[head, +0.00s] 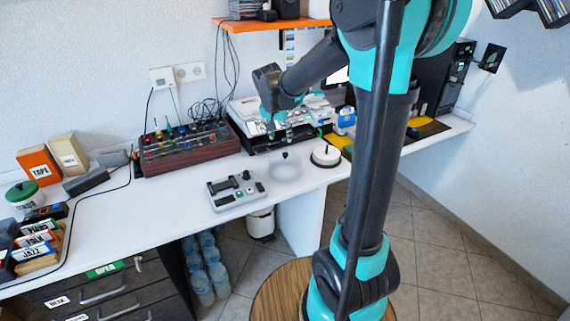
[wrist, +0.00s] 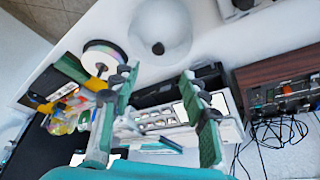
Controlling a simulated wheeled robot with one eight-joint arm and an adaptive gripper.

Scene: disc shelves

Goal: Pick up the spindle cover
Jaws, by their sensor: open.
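The spindle cover (head: 285,170) is a clear, faint dome with a black knob on top. It stands upright on the white desk, between a grey control box and a disc spindle. In the wrist view the cover (wrist: 160,22) is at the top centre, its knob facing the camera. My gripper (head: 279,128) is open and empty, above the desk and behind the cover in the head view. In the wrist view the fingers of my gripper (wrist: 157,78) are spread apart below the cover's knob and do not touch it.
The disc spindle (head: 326,156) stands right of the cover. The grey control box (head: 233,191) lies to its left. A wooden mixer (head: 188,147) and a white device (head: 268,113) stand behind. An orange shelf (head: 270,24) hangs above. Bare desk (head: 150,215) lies to the left.

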